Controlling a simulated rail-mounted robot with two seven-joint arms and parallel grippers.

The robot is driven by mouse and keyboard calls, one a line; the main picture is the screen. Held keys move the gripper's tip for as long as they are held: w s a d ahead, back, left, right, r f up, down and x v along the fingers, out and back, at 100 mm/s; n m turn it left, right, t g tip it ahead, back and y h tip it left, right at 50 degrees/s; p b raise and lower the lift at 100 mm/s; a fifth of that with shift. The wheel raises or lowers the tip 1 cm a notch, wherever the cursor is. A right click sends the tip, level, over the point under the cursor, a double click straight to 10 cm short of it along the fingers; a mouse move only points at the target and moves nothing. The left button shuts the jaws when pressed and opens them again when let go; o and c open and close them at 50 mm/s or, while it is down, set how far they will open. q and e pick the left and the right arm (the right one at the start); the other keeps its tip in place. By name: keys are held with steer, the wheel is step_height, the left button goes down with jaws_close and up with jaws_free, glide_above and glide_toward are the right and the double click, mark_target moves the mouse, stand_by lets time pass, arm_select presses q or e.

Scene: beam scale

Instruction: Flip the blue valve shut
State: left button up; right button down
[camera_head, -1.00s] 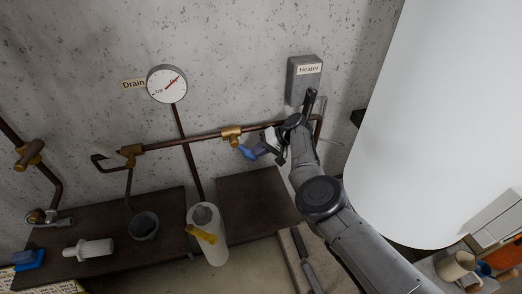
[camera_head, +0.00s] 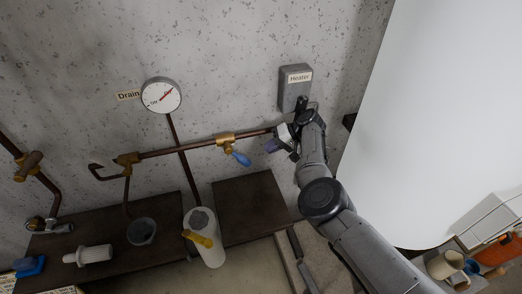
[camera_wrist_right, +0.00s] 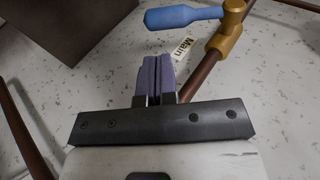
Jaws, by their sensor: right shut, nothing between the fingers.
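The blue valve is a brass body (camera_head: 224,139) on the copper pipe with a blue lever handle (camera_head: 241,159), which angles away from the pipe, down and right in the head view. In the right wrist view the blue handle (camera_wrist_right: 183,16) points left from the brass body (camera_wrist_right: 226,35) at the top. My right gripper (camera_head: 271,146) is to the right of the handle, apart from it. Its purple fingers (camera_wrist_right: 155,76) are pressed together and empty, with a gap between them and the handle. My left gripper is not in view.
A "Main" label (camera_wrist_right: 183,48) is on the wall by the valve. A "Heater" box (camera_head: 295,88) is above my right gripper. A dial gauge (camera_head: 161,95) by a "Drain" label hangs left. A large white cylinder (camera_head: 440,120) fills the right side.

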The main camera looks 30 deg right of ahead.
steer(key=v, duration=0.6)
steer(key=shift+d+b, duration=0.25)
steer(key=shift+b, duration=0.2)
steer(key=shift+s+f, duration=0.1)
